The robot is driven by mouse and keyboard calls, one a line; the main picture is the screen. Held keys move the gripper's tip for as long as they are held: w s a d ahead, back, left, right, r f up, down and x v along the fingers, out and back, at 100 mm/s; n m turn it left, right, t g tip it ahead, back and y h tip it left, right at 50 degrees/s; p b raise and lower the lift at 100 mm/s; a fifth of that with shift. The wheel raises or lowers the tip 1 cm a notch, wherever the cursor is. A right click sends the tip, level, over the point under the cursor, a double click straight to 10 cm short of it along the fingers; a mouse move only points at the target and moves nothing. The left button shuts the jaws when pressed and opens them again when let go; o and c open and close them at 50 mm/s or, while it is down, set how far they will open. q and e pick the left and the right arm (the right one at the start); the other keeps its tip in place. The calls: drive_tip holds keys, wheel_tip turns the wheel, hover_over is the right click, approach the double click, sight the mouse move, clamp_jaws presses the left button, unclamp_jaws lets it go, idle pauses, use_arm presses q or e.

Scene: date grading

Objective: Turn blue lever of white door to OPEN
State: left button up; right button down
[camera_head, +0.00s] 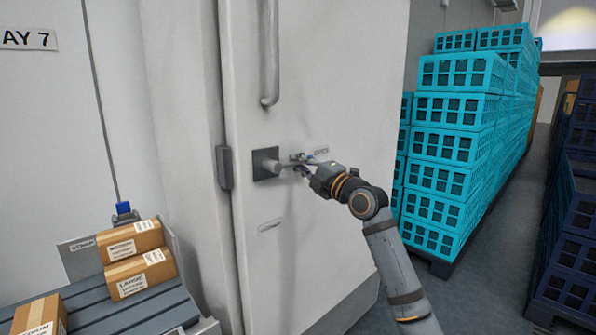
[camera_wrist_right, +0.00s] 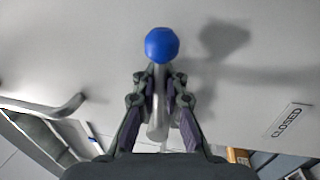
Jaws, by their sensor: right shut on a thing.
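The white door (camera_head: 340,90) fills the middle of the head view and looks shut. Its lever's grey hub (camera_head: 265,163) sits on a dark square plate, and the lever points right from it. In the right wrist view the lever's blue ball end (camera_wrist_right: 162,45) shows beyond the fingertips. My right gripper (camera_head: 300,164) is at the lever; the wrist view shows its fingers (camera_wrist_right: 160,95) shut around the grey shaft (camera_wrist_right: 158,122). A CLOSED label (camera_wrist_right: 286,121) is on the door. A small label (camera_head: 321,151) beside the gripper and one lower down (camera_head: 270,225) are unreadable in the head view. My left gripper is out of view.
A vertical handle bar (camera_head: 269,50) is above the lever, and a dark latch block (camera_head: 224,167) is at the door's left edge. Cartons (camera_head: 140,272) lie on a slatted table at lower left. Stacked turquoise crates (camera_head: 440,145) stand right of the door, beside an aisle floor.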

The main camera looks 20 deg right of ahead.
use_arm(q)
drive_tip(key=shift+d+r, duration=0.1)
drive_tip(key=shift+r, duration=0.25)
use_arm(e)
drive_tip(key=c, duration=1.4)
unclamp_jaws()
drive_tip(key=shift+r, duration=0.15)
drive_tip(key=shift+c, duration=0.2)
drive_tip(key=v, duration=0.7)
drive_tip(key=shift+s, duration=0.3)
